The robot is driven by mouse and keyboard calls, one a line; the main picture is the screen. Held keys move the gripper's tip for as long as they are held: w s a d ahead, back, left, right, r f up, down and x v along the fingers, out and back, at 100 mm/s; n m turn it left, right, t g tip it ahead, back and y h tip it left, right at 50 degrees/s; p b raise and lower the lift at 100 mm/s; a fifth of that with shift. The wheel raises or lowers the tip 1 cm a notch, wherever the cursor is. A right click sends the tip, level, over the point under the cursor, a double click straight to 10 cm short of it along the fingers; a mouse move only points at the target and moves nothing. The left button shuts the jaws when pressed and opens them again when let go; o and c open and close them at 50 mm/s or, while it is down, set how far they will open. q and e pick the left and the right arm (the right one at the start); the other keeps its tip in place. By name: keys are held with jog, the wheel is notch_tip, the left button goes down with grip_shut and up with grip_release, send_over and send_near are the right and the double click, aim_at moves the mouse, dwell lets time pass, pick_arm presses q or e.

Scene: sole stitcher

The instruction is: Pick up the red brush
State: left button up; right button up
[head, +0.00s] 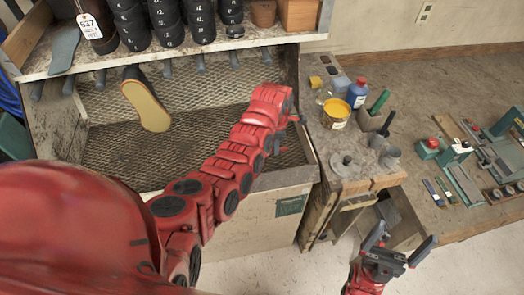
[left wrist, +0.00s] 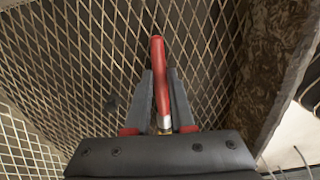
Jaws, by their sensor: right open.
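The red brush (left wrist: 160,75) shows in the left wrist view. Its red handle points away from the camera, with a silver ferrule near the palm. My left gripper (left wrist: 161,85) has its two grey fingers against both sides of the handle, above wire mesh. In the head view the left arm reaches to the bin's right edge; its gripper is mostly hidden behind the wrist (head: 272,105), and I cannot make out the brush there. My right gripper (head: 404,240) is open and empty, low at the right, over the floor in front of the benches.
A mesh-lined bin (head: 215,80) holds a hanging shoe sole (head: 146,105). A small side bench carries a yellow can (head: 335,114), a blue bottle (head: 357,93) and a metal lid (head: 347,163). Black shoe lasts (head: 168,25) fill the shelf. Tools lie on the right bench (head: 480,215).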

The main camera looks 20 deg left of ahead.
pick_arm(q)
grip_shut()
jog(key=shift+r, duration=0.1)
